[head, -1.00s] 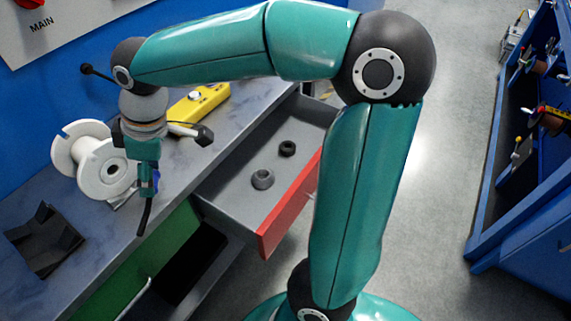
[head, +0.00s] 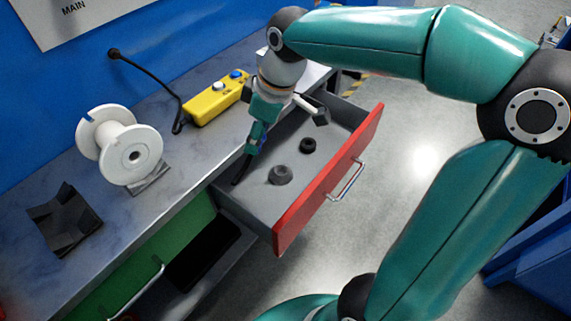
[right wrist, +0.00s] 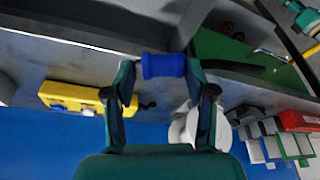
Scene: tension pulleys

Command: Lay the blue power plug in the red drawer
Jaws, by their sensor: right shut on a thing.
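The red drawer (head: 338,182) is pulled open below the workbench, with a grey inside and a metal handle. My right gripper (head: 256,138) points down at the drawer's bench-side edge in the head view. It is shut on the blue power plug (right wrist: 164,66), which shows between the fingertips in the right wrist view. In the head view the plug is mostly hidden by the fingers, and its dark cord hangs below them, in front of the drawer's inside. I cannot tell its exact height. My left gripper is not in view.
A dark ring (head: 308,145) and a dark cone-like part (head: 280,175) lie in the drawer. On the bench are a yellow control box (head: 217,103) with a black cable, a white spool (head: 133,155) and a black holder (head: 64,220). A green drawer (head: 150,262) is below.

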